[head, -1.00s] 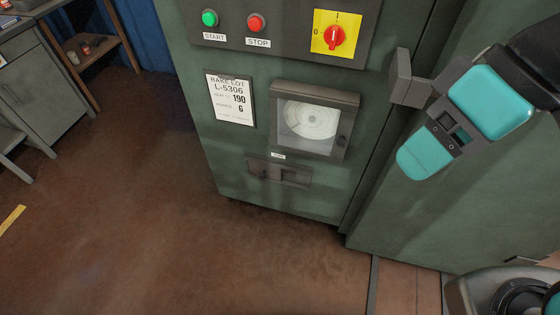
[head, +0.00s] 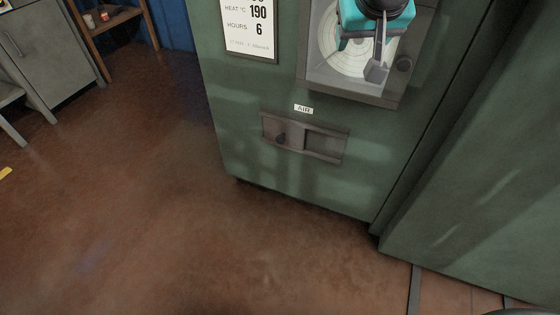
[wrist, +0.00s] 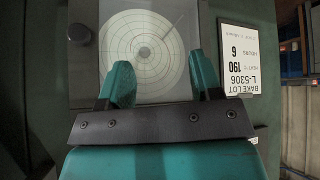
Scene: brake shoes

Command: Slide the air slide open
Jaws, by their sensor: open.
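The air slide (head: 305,137) is a dark flat plate in a frame low on the green cabinet, under a small label reading AIR (head: 303,109). A small dark knob (head: 281,138) sits on its left part; a recessed area shows on the right. My gripper (head: 376,72) is above the slide, in front of the chart recorder window, apart from the slide. In the wrist view my gripper (wrist: 160,85) has its two teal fingers spread with nothing between them, facing the round chart (wrist: 145,47). The slide is not in the wrist view.
The chart recorder (head: 335,75) with its knob (head: 404,63) juts from the cabinet above the slide. A bake lot card (head: 249,28) hangs to its left. The brown floor (head: 150,210) is clear in front. A grey cabinet (head: 50,55) stands at the far left.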

